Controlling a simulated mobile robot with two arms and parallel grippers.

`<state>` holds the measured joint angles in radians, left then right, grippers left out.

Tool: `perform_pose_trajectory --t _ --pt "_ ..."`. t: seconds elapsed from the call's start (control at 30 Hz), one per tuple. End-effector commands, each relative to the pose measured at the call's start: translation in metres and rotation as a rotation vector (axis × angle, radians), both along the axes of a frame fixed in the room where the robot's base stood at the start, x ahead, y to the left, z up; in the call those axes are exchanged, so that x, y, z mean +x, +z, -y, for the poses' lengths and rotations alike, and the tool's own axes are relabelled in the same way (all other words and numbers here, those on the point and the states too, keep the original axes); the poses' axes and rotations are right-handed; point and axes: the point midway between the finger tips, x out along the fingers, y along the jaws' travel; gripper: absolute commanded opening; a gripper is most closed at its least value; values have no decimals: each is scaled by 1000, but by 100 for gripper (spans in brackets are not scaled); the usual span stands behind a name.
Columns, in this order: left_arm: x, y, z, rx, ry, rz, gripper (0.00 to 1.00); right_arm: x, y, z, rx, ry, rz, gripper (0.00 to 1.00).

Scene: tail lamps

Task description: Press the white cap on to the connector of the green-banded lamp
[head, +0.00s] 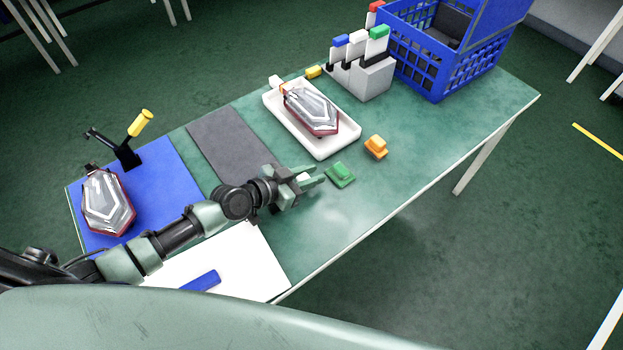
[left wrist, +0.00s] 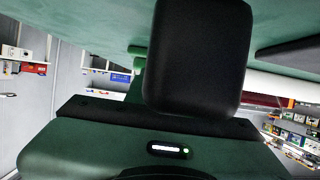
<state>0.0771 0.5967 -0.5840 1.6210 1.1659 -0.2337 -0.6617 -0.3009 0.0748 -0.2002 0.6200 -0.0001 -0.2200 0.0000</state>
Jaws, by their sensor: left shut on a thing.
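My left gripper (head: 308,181) is shut above the table, with a small white piece, apparently the white cap (head: 303,177), between its fingers. One clear-and-red tail lamp (head: 107,205) lies on the blue mat (head: 165,165) at the left, well away from the gripper. Another tail lamp (head: 313,110) lies in the white tray (head: 345,140), beyond the gripper. I cannot make out a green band on either lamp. In the left wrist view a dark block fills the middle and hides the fingertips. My right gripper is not in view.
A green cap (head: 340,175) lies just right of the fingertips, an orange one (head: 376,147) farther right and a yellow one (head: 313,72) behind the tray. A grey holder (head: 365,80) and blue crate (head: 437,75) stand at the back.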

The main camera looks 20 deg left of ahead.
Motion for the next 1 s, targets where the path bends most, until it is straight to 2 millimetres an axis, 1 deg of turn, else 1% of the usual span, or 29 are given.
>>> perform_pose_trajectory --t 0.03,0.07,0.3,0.5,0.53,0.57,0.6,0.87,1.0 --pt "0 -8 -1 2 1 0 0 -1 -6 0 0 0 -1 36" --pt "0 -9 -1 1 1 -1 0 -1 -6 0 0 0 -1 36" --pt "0 -8 0 1 1 -1 0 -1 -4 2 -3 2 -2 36" --pt "0 -14 0 0 0 0 0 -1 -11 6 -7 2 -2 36" --pt "0 -12 0 0 0 0 33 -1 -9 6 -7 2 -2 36" --pt "0 -12 0 0 0 0 41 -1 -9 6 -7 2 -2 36" --pt "0 -12 0 1 0 -1 46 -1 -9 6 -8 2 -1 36" --pt "0 -11 0 1 0 -1 46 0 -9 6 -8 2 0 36" --pt "0 -10 0 -1 1 -2 46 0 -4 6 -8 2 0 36"
